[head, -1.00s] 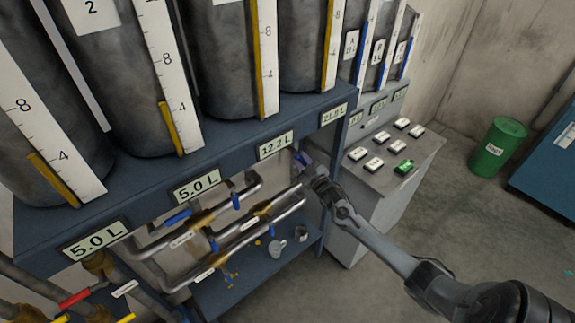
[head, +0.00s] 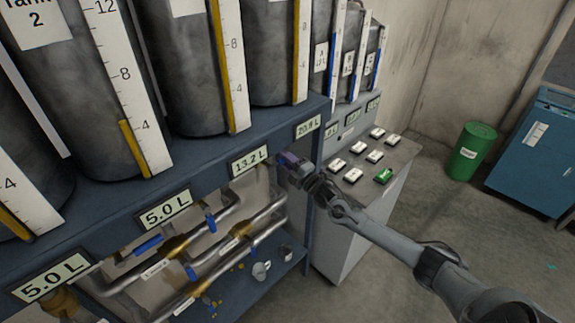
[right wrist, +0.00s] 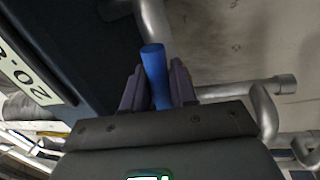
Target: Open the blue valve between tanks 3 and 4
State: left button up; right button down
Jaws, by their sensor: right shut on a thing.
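My right gripper (head: 284,160) reaches under the front edge of the tank rack, between the 13.2 L display (head: 250,161) and the 20.9 L display (head: 307,126). In the right wrist view its fingers (right wrist: 158,88) are shut on a blue valve handle (right wrist: 153,68), whose upper end stands out between them. In the head view the gripper mostly hides this valve. The tank labelled 2 (head: 36,28) is at the upper left, with the third tank (head: 192,85) and fourth tank (head: 272,60) to its right. My left gripper is not in view.
Pipes with other blue handles (head: 148,244) run below the rack, above a blue lower shelf (head: 255,305). A grey button console (head: 350,190) stands to the right. A green drum (head: 470,152) and blue cabinet (head: 540,150) stand farther right on open floor.

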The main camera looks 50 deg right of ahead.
jog(key=shift+r+n+y, duration=0.3)
jog(key=shift+r+n, duration=0.3)
jog(key=shift+n, duration=0.4)
jog(key=c, duration=1)
grip_release()
jog(key=shift+c, duration=0.2)
jog(key=shift+s, duration=0.1)
jog(key=d+v, duration=0.1)
jog(key=v, duration=0.9)
jog(key=shift+s+a, duration=0.3)
jog(key=shift+a, duration=0.2)
jog(key=shift+f, duration=0.2)
